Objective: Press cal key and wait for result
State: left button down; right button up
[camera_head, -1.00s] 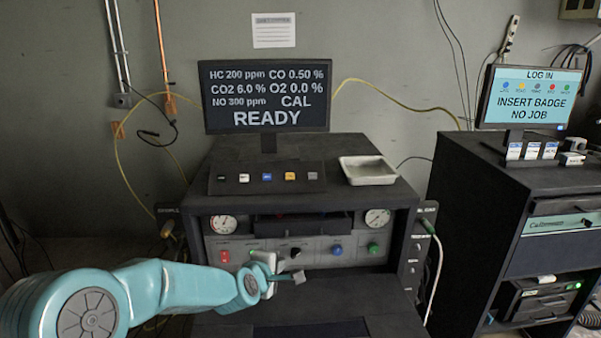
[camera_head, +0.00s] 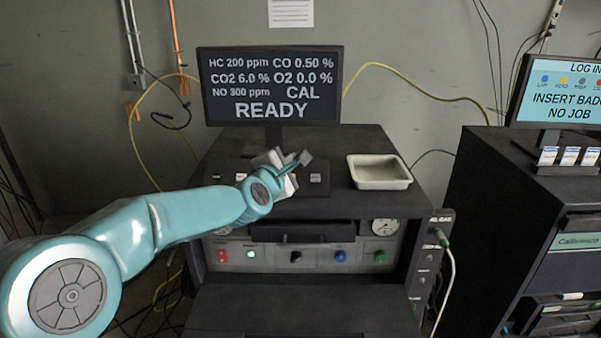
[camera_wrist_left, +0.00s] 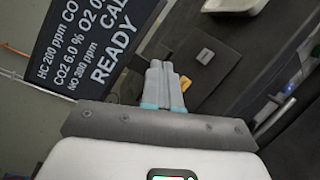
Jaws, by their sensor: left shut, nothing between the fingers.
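The key panel (camera_head: 318,190) lies on top of the black analyser cabinet. In the head view a green-marked key (camera_head: 216,177), a white key (camera_head: 240,177) and a grey-white key (camera_head: 315,178) show; my gripper hides the keys between them. My left gripper (camera_head: 304,158) is shut and empty, over the middle of the panel. In the left wrist view the shut fingers (camera_wrist_left: 160,68) are near a yellow key (camera_wrist_left: 185,82) and a grey key (camera_wrist_left: 205,55). I cannot tell whether they touch a key. The monitor (camera_head: 270,88) reads CAL and READY with gas values.
A white tray (camera_head: 380,172) sits right of the panel. Below are gauges and coloured knobs on the front panel (camera_head: 317,256). A second dark cabinet (camera_head: 500,220) with a login screen (camera_head: 565,95) stands at the right. A yellow cable loops behind the monitor.

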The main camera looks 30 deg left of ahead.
pick_arm(q)
jog(key=w+a+f+b, duration=0.1)
jog(key=f, duration=0.1)
jog(key=w+a+f+b, duration=0.1)
jog(key=f+b, duration=0.1)
jog(key=w+f+b, duration=0.1)
jog(key=shift+w+a+f+b, duration=0.3)
jog(key=shift+w+a+f, duration=0.1)
jog(key=shift+w+a+f+b, duration=0.25)
jog(key=shift+w+f+b, duration=0.2)
jog(key=shift+b, duration=0.1)
pick_arm(e)
jog(key=shift+a+f, duration=0.15)
jog(key=shift+f, duration=2.65)
jog(key=shift+f, duration=0.1)
pick_arm(q)
jog(key=shift+w+a+f+b, duration=0.2)
jog(key=shift+w+f+b, duration=0.1)
jog(key=shift+b, duration=0.2)
pick_arm(e)
jog(key=shift+f, duration=0.45)
